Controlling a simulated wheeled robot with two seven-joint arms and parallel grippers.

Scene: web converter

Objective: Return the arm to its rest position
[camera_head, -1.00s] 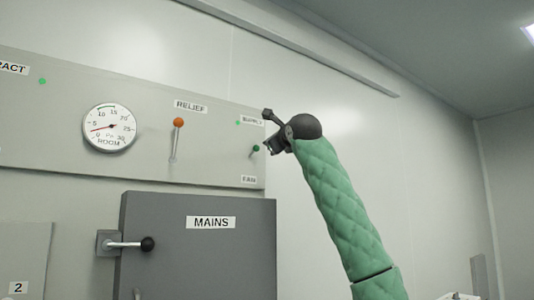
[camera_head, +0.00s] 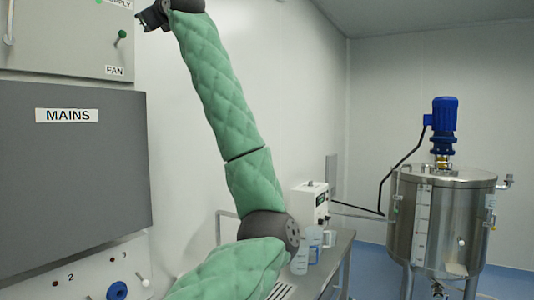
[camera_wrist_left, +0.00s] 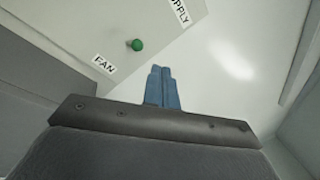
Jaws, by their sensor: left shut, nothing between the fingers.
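My left arm, with green padded sleeves, rises through the middle of the head view and leans up to the left. Its gripper (camera_head: 148,17) is at the top edge, just right of the panel with the FAN label (camera_head: 115,71) and a green knob (camera_head: 122,35). In the left wrist view the two blue fingers (camera_wrist_left: 162,86) are together with nothing between them. The green knob (camera_wrist_left: 136,45) is up and left of them, apart from the fingers. My right gripper is in neither view.
A grey MAINS cabinet (camera_head: 60,170) stands left of my arm. A steel tank (camera_head: 440,220) with a blue motor (camera_head: 444,118) stands at right. A bench (camera_head: 330,262) behind my elbow holds a white device (camera_head: 309,204) and jugs (camera_head: 314,240). Bare wall lies behind my forearm.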

